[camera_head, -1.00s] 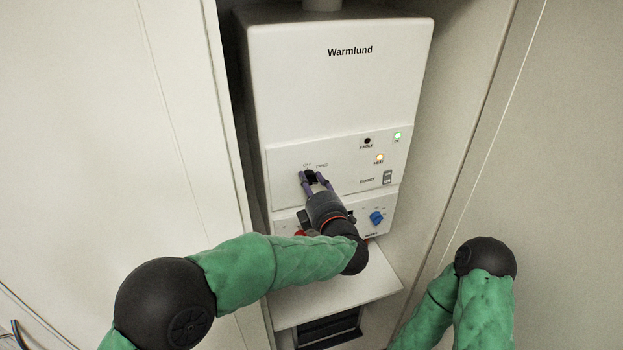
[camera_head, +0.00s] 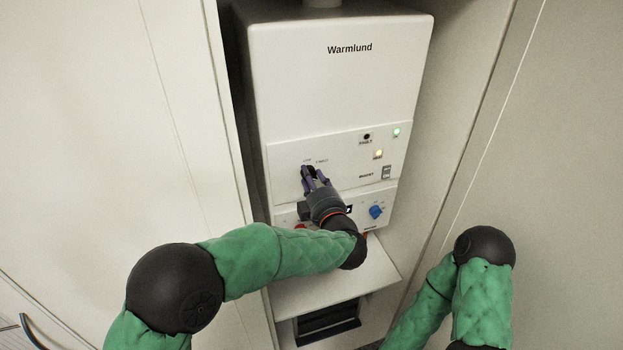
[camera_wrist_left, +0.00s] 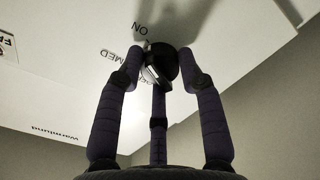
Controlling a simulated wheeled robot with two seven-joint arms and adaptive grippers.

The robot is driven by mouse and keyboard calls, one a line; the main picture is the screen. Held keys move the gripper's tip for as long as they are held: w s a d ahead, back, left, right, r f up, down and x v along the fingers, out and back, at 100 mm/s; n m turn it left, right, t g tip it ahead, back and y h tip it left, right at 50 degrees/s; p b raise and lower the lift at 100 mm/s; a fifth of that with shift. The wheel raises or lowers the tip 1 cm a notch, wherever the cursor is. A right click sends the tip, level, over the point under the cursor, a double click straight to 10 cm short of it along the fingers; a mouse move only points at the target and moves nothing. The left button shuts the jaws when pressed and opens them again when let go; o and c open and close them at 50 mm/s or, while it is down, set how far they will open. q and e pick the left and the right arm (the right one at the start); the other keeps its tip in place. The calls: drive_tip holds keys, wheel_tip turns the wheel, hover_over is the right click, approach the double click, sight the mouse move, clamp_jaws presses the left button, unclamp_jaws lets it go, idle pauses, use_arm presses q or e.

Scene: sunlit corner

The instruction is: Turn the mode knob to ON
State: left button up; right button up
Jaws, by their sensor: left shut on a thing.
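The mode knob (camera_head: 306,170) is a black knob on the white front panel of the "Warmlund" heater. My left gripper (camera_head: 314,178) is at it, fingers around it, hiding part of it. In the left wrist view the dark round knob (camera_wrist_left: 164,64) sits between the fingertips of the left gripper (camera_wrist_left: 165,62), which is shut on it. A pale mark shows on the knob's face. Beside it, upside down, are the label "ON" (camera_wrist_left: 140,30) and one partly hidden, ending in "MED" (camera_wrist_left: 124,55). My right gripper is not in view; only my right arm shows at lower right.
A blue knob (camera_head: 376,212) and a partly covered red control (camera_head: 300,226) are lower on the heater. A boost switch (camera_head: 386,172), a lit green lamp (camera_head: 396,132) and a lit amber lamp (camera_head: 378,154) are at right. A shelf (camera_head: 330,292) juts out below; cabinet walls flank both sides.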

use_arm(q)
drive_tip(key=o, duration=1.2)
drive_tip(key=shift+c, duration=0.2)
drive_tip(key=v, duration=1.2)
